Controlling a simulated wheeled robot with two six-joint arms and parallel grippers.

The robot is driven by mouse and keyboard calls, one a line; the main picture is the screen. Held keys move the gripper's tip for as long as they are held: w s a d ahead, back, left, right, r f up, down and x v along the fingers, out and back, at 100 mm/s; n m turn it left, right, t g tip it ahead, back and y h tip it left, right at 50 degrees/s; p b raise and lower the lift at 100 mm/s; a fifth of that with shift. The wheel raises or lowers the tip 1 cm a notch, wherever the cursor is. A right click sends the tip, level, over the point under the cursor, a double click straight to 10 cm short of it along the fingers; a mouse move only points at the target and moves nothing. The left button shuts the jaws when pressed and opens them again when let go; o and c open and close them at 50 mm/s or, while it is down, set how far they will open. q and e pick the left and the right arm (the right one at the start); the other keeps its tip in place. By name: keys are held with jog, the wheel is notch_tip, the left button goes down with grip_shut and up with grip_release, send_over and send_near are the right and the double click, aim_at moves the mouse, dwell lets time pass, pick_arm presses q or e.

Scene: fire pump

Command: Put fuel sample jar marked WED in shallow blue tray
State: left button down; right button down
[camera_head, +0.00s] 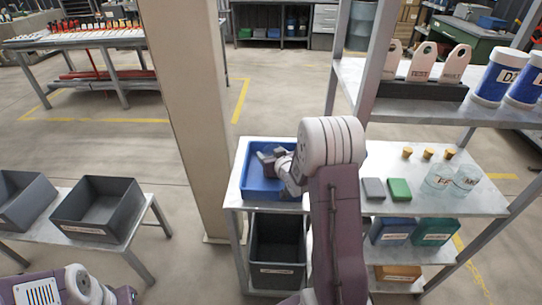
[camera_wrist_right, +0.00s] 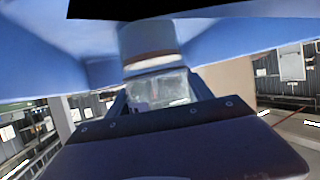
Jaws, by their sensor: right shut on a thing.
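The shallow blue tray (camera_head: 244,180) lies on the left part of the metal table. My right gripper (camera_head: 268,158) is at the tray, over its inside. In the right wrist view the gripper (camera_wrist_right: 160,95) is shut on a clear glass jar (camera_wrist_right: 160,88), with a pale and brownish round end (camera_wrist_right: 148,42) beyond it. The blue tray (camera_wrist_right: 220,38) fills the area around that end. I cannot read the jar's label, nor tell whether it touches the tray floor. Two other clear jars (camera_head: 438,177) stand at the table's right. My left gripper is not visible.
A grey block (camera_head: 373,189), a green block (camera_head: 399,190) and several yellow-brown stoppers (camera_head: 428,154) are on the same table. A shelf (camera_head: 400,108) with tagged pieces and blue-white canisters hangs above. A beige pillar (camera_head: 190,110) stands close left of the table.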

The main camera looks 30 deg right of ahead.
jog(key=shift+f, duration=0.15)
jog(key=shift+c, duration=2.1)
grip_release()
jog(key=shift+r, duration=0.25)
jog(key=b+v, duration=0.5)
jog(key=v, duration=0.7)
jog(key=shift+b, duration=0.3)
